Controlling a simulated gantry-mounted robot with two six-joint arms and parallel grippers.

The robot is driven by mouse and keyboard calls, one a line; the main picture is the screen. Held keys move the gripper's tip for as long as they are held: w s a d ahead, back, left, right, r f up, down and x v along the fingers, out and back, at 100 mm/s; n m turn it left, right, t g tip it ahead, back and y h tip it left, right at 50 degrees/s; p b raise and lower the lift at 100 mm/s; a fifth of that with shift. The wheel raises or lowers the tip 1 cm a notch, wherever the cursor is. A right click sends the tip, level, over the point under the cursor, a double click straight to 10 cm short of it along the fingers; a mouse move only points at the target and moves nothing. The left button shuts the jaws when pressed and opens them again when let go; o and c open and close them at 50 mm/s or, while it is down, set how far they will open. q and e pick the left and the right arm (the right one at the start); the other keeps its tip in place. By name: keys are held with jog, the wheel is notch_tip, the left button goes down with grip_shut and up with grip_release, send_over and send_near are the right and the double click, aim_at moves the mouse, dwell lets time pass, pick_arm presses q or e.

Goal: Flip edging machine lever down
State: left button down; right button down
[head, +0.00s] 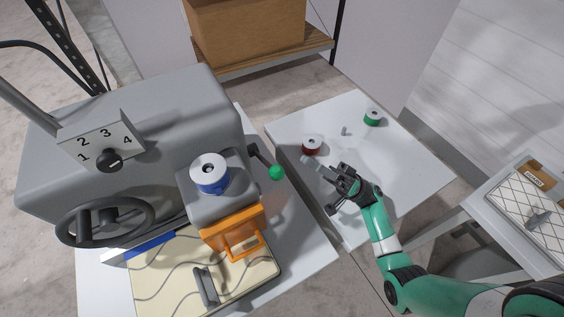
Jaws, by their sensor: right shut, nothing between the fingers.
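The grey edging machine (165,115) stands on the left. Its lever (262,158) is a dark bar on the machine's right side with a green ball knob (277,172) at the end. In this view the lever slants toward the lower right. My right gripper (313,166) is shut and empty. It is to the right of the green knob, with a gap between them, over the white side table near a red spool (312,145). My left gripper is not in view.
A blue spool (209,174) sits on the machine head above an orange guard (234,229). A patterned panel (160,280) with a handle lies below. The white side table (405,150) also holds a green spool (373,118). A cardboard box (245,30) is on a shelf behind.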

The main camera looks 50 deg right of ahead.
jog(key=x, duration=1)
jog(key=shift+s+a+f+b, duration=0.15)
jog(key=shift+s+a+f, duration=0.1)
jog(key=shift+f, duration=0.3)
jog(key=shift+s+a+f+b, duration=0.1)
jog(key=shift+s+a+f, duration=0.2)
jog(key=shift+f, duration=0.25)
jog(key=shift+s+a+f+b, duration=0.15)
jog(key=shift+s+f, duration=0.1)
jog(key=shift+f, duration=0.3)
jog(key=shift+s+a+f, duration=0.15)
jog(key=shift+s+f, duration=0.2)
jog(key=shift+f, duration=0.35)
jog(key=s+d+p, duration=0.2)
jog(key=s+d, duration=0.5)
jog(key=s, duration=0.3)
jog(key=shift+s+d+f, duration=0.2)
jog(key=shift+s+f, duration=0.05)
jog(key=shift+f, duration=0.15)
